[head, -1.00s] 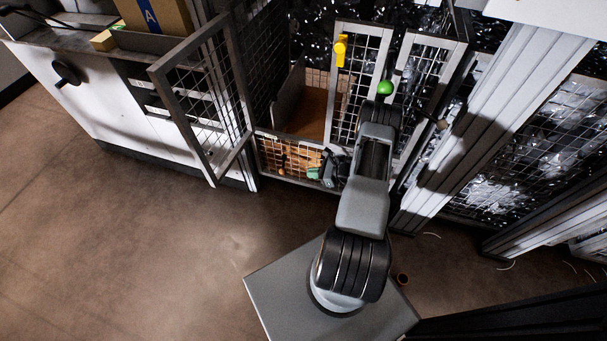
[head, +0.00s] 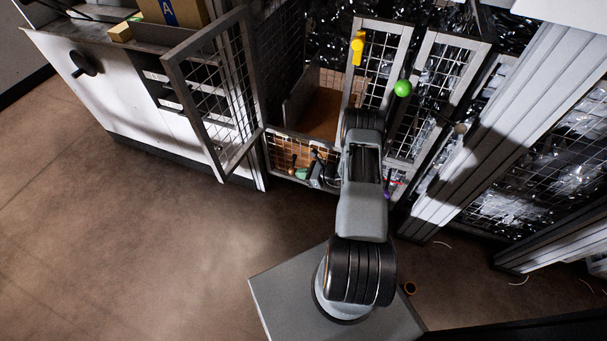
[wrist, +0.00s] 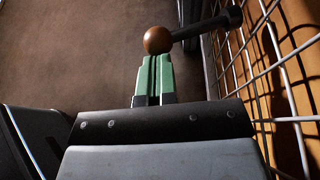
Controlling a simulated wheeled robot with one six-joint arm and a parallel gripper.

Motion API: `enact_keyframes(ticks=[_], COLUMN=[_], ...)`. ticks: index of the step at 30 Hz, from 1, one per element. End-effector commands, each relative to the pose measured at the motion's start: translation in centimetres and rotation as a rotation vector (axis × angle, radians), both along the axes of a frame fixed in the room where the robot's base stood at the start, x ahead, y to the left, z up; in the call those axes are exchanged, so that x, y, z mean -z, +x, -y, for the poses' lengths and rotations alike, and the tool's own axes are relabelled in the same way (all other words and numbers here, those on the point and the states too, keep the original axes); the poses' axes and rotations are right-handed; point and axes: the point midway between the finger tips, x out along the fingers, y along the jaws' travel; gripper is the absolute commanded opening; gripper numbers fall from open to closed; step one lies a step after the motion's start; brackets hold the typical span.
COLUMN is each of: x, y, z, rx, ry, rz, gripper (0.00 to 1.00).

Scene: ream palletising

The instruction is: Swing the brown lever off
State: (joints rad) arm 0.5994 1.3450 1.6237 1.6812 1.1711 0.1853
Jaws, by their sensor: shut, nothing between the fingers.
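The brown lever (wrist: 157,40) has a round brown knob on a dark rod that runs right to the mesh panel in the wrist view. In the head view its small knob (head: 292,170) shows low in front of the mesh. My gripper (wrist: 154,58) has green fingers pressed together with nothing between them. Its tips are right at the knob's near side; I cannot tell whether they touch. In the head view the green fingers (head: 301,174) are just right of the knob, and my arm hides part of the wrist.
An open mesh door (head: 213,95) stands to the left. Mesh doors with a yellow handle (head: 357,48) and a green ball (head: 403,88) stand above my arm. A white column (head: 490,125) is at right. The brown floor (head: 130,230) at left is clear.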

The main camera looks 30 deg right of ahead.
Motion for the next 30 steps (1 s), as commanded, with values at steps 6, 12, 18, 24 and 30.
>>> enact_keyframes(ticks=[6,12,18,24,30], x=[0.1,0.1,0.0,0.0,0.1], y=[0.1,0.8,0.8,0.9,0.8], z=[-0.6,-2.7,-2.8,-2.8,-2.1], rx=[-0.004,-0.003,-0.007,-0.009,-0.007], ry=[-0.001,-0.001,0.0,-0.001,0.0], rz=[0.001,-0.001,0.0,0.002,0.003], gripper=[0.0,0.0,0.0,0.0,0.0])
